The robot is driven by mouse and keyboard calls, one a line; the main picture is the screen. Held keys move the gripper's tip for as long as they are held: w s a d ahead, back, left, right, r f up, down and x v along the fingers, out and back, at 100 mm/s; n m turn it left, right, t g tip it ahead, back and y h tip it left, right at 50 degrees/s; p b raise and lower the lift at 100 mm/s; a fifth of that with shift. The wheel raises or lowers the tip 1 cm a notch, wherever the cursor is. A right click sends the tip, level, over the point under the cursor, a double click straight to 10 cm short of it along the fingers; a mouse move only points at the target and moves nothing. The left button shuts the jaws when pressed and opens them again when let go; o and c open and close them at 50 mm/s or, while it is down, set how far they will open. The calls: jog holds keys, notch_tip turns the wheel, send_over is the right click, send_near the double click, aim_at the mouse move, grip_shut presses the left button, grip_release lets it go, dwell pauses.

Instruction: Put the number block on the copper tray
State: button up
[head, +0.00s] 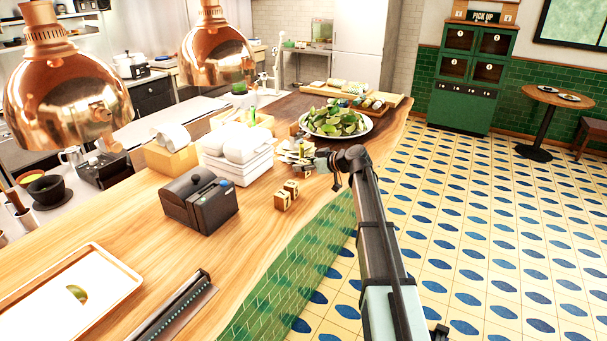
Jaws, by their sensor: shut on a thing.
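Two small wooden number blocks (291,187) with dark marks stand close together on the counter, near its right edge. My gripper (309,159) is just beyond them, low over the counter. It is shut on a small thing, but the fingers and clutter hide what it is. I cannot tell whether that is another number block. A shallow tray with a coppery rim and pale inside (98,278) lies at the front left, well apart from my gripper. A green lime wedge (77,293) lies in it.
A dark ticket printer (200,203) and a stack of white containers (238,158) stand between my gripper and the tray. A black rail (177,306) lies right of the tray. A plate of greens (337,121) is beyond my gripper. Copper lamps (65,95) hang above.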

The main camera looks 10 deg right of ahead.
aim_at(308, 176)
jog(key=shift+f, duration=2.3)
jog(key=shift+f, duration=0.2)
jog(key=o, duration=1.1)
jog(key=shift+r, duration=0.1)
jog(key=shift+o, duration=0.2)
jog(key=shift+r+p, duration=0.1)
jog(key=shift+p, duration=0.8)
